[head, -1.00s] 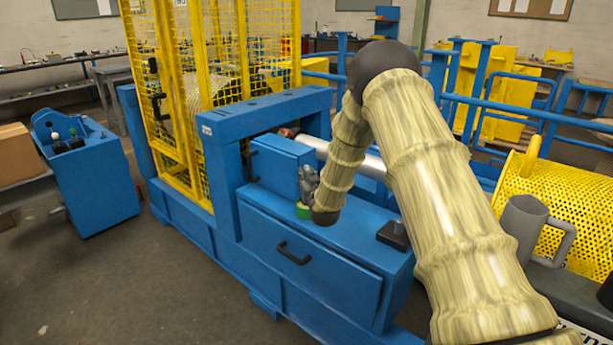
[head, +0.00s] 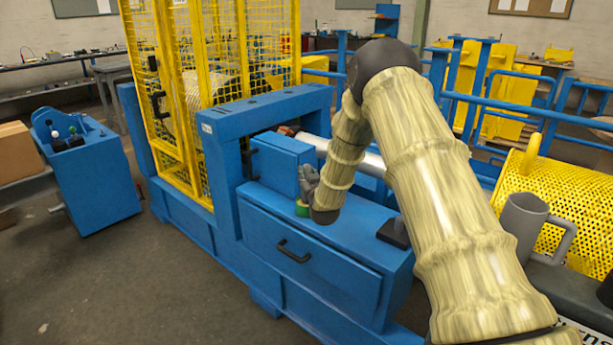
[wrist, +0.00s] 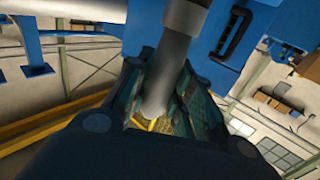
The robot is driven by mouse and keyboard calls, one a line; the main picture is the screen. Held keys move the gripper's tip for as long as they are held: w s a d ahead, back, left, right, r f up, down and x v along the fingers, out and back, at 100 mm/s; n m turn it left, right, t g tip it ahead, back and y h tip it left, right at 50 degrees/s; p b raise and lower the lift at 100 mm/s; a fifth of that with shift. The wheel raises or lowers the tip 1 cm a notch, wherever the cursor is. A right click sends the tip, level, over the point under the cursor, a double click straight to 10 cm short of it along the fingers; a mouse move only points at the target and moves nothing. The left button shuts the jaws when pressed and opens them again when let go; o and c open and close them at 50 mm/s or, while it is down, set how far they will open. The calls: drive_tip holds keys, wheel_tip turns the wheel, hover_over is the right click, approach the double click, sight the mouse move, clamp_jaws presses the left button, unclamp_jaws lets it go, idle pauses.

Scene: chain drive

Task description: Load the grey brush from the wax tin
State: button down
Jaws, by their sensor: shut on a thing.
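My gripper (head: 309,179) is small in the head view, at the front of the blue machine beside a blue box. In the wrist view, its dark fingers (wrist: 163,100) are closed around a smooth grey cylindrical shaft, which I take to be the grey brush (wrist: 176,52). The brush's bristles cannot be made out in either view. A small green round thing, likely the wax tin (head: 302,209), sits on the blue ledge just below my gripper, partly hidden by my wrist. Whether the brush touches it, I cannot tell.
The blue box (head: 280,160) stands close to my gripper. A black block (head: 394,233) lies on the ledge to the right. A drawer front with a black handle (head: 294,251) is below. A yellow mesh cage (head: 190,90) rises at left; a grey mug (head: 524,222) stands at right.

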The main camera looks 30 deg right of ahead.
sight(306, 164)
drive_tip(key=shift+f, duration=0.45)
idle(1.0)
drive_tip(key=shift+r, duration=0.1)
drive_tip(key=shift+r+p, duration=1.5)
drive_tip(key=shift+r, duration=1.95)
